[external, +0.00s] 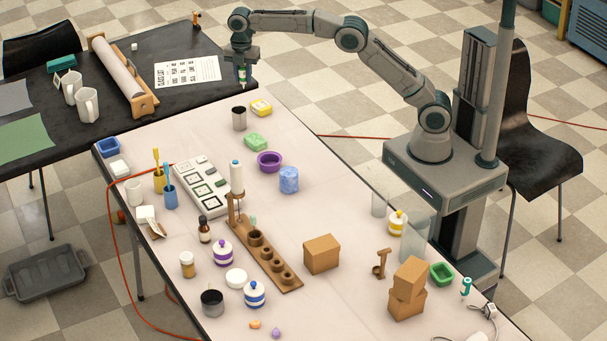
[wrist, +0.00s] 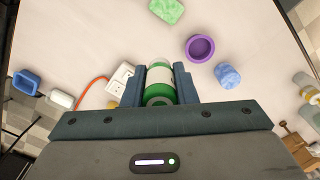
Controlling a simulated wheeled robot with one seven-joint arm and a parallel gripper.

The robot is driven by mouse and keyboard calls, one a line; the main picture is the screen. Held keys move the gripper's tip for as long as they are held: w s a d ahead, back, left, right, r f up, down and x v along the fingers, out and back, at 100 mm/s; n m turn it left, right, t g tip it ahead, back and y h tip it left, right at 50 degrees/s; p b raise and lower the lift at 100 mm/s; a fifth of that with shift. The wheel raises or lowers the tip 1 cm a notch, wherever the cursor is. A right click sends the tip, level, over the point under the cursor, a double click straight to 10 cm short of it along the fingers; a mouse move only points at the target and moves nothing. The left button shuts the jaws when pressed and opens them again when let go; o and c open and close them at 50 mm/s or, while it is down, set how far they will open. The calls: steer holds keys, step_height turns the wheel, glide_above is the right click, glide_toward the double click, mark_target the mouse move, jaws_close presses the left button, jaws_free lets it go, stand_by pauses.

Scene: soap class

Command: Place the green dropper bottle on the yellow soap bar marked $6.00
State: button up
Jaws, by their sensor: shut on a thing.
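My gripper (external: 242,72) is shut on the green dropper bottle (external: 242,76), which has a white label band, and holds it raised near the far end of the white table. In the wrist view the bottle (wrist: 159,76) sits between the two fingers of my gripper (wrist: 160,88). The yellow soap bar (external: 261,107) lies on the white table, below and slightly right of the bottle in the external view. There is a visible gap between them. Its price mark is too small to read. The soap bar does not show in the wrist view.
A green soap (external: 256,142), a purple bowl (external: 269,162) and a blue soap (external: 289,180) lie nearer. The black table (external: 150,65) with a class list adjoins at left.

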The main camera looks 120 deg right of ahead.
steer(key=s+d+m, duration=0.3)
steer(key=s+d, duration=0.5)
steer(key=s, duration=0.6)
steer(key=s+d+m, duration=0.4)
steer(key=s+d, duration=0.5)
steer(key=s, duration=0.5)
steer(key=p, duration=0.2)
glide_toward(265, 108)
steer(key=shift+f, duration=2)
steer(key=shift+f, duration=0.25)
steer(key=o, duration=1)
steer(key=shift+c, duration=0.2)
